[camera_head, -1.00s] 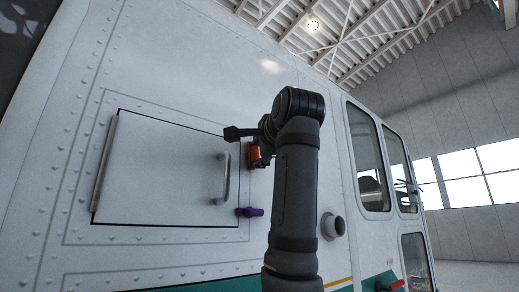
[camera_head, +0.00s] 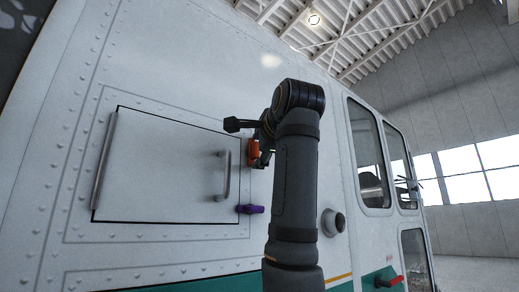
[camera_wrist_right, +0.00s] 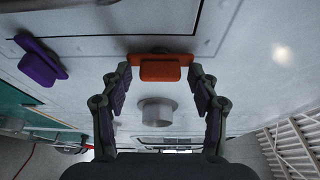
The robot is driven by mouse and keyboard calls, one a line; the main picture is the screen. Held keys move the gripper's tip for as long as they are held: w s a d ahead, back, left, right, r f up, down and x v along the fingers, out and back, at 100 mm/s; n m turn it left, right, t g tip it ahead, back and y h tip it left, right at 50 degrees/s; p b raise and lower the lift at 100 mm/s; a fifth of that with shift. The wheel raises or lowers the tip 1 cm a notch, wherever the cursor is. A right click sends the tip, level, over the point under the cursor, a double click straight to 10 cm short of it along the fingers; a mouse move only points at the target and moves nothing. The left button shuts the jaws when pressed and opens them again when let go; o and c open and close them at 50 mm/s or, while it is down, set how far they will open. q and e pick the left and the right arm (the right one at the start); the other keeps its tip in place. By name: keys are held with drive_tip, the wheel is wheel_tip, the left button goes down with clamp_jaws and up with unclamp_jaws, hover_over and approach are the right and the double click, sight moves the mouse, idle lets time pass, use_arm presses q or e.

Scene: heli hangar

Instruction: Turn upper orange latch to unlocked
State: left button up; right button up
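The upper orange latch (camera_head: 252,152) sits on the white fuselage at the right side of a square panel door, its long side upright in the head view. It also shows in the right wrist view (camera_wrist_right: 160,69), lying crosswise between the fingertips. My right gripper (camera_head: 265,154) is at the latch, partly hidden behind my right arm in the head view. In the right wrist view, the right gripper (camera_wrist_right: 160,76) is open, with one finger close to each end of the latch. Contact cannot be told. My left gripper is not in view.
A purple latch (camera_head: 251,209) sits below the orange one. The panel door (camera_head: 165,170) has a grey handle (camera_head: 227,176) left of the latches. A round grey pipe stub (camera_head: 333,224) sticks out at right; it also shows beyond the fingers in the wrist view (camera_wrist_right: 157,112).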

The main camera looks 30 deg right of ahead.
drive_tip(key=v, duration=1.2)
idle(0.4)
